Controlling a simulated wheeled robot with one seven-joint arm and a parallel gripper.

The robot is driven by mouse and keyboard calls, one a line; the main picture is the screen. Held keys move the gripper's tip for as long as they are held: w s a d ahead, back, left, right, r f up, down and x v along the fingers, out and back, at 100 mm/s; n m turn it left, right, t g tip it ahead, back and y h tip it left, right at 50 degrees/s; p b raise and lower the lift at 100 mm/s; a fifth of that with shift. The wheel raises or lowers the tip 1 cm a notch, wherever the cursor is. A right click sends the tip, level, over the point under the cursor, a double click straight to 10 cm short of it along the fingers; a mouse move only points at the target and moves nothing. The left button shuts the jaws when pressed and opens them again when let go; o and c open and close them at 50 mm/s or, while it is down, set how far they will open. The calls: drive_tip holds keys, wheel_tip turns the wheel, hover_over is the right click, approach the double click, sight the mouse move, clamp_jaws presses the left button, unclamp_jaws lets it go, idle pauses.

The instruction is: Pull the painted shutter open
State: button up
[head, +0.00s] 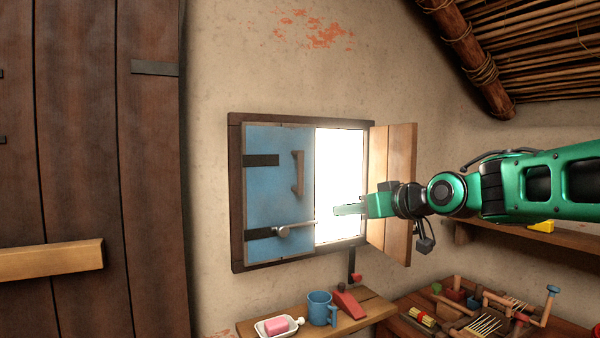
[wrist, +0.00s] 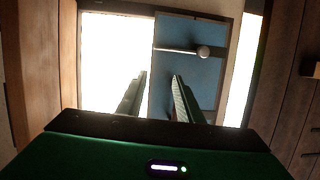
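The painted shutter (head: 275,190) is blue and covers the left half of the window, lying flat in its frame. A wooden handle (head: 299,173) stands on its upper right part. A metal rod with a round knob (head: 283,231) crosses its lower part; the knob also shows in the wrist view (wrist: 204,52). My gripper (head: 338,210) is in front of the bright right half of the window, just right of the shutter's edge. In the wrist view my gripper (wrist: 159,78) has its fingers apart with nothing between them, and the blue shutter (wrist: 190,80) lies beyond.
A bare wooden shutter leaf (head: 400,185) stands swung out on the right, close behind my wrist. Below is a shelf (head: 350,324) with a blue mug (head: 321,308), a soap dish (head: 273,327) and a red wedge (head: 347,303). A plank door (head: 90,180) is at left.

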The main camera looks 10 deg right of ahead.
sight(303, 167)
drive_tip(key=w+a+r+n+t+y, duration=0.25)
drive_tip(key=a+r, duration=0.25)
drive_tip(key=r, duration=0.4)
drive_tip(key=shift+m+y, duration=0.25)
drive_tip(key=x, duration=1)
drive_tip(key=shift+a, duration=0.1)
clamp_jaws()
